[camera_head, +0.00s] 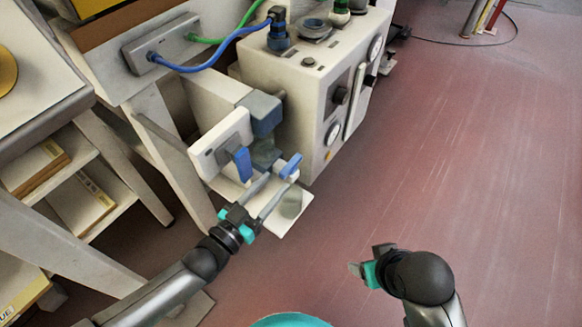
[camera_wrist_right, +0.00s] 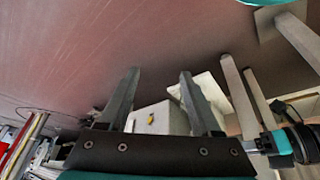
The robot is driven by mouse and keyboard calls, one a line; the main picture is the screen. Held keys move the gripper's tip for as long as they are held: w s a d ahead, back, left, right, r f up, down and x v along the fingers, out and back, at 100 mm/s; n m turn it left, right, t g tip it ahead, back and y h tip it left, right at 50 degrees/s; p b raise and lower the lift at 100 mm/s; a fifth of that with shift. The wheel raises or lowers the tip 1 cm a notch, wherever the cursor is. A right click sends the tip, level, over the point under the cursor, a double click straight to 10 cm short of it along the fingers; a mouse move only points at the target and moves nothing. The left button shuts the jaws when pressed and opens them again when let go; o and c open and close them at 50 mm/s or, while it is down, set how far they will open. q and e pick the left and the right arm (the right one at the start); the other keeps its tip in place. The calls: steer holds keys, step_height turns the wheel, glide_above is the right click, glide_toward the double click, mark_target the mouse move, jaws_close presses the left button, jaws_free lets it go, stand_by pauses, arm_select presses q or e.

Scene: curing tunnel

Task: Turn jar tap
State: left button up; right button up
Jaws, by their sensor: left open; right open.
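A translucent grey jar (camera_head: 264,152) hangs under a blue-grey block (camera_head: 262,114) on the pale machine's side in the head view. A small blue tap handle (camera_head: 291,166) sticks out at its right, and a blue lever (camera_head: 242,163) is at its left. My left gripper (camera_head: 279,181) is open, its fingers reaching up toward the blue tap handle. Whether they touch it I cannot tell. My right gripper (camera_head: 356,268) is well away at the lower right. Its two fingers show apart and empty in the right wrist view (camera_wrist_right: 158,82).
A greenish-grey cup (camera_head: 291,204) stands on a white shelf plate (camera_head: 292,224) below the tap. The white machine (camera_head: 312,92) with dials stands behind. A shelf rack (camera_head: 70,185) with boxes is at the left. The reddish floor (camera_head: 460,170) at the right is clear.

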mark_target(281, 177)
arm_select(q)
steer(key=x, duration=0.2)
steer(key=shift+w+d+b, duration=0.15)
steer(key=shift+w+b, duration=0.15)
steer(key=shift+b, duration=0.1)
steer(key=b+x, duration=0.1)
steer(key=x, duration=0.2)
steer(key=shift+w+d+f, duration=0.1)
steer(key=shift+w+d, duration=0.1)
steer(key=shift+w+d+b, duration=0.4)
steer(key=shift+w, duration=0.15)
arm_select(e)
steer(key=shift+w+a+r+t+y, duration=0.7)
steer(key=shift+w+a+r+t, duration=0.5)
steer(key=shift+w+a+t, duration=0.25)
arm_select(q)
steer(key=shift+c, duration=0.2)
arm_select(e)
steer(key=shift+s, duration=0.1)
arm_select(q)
jaws_close()
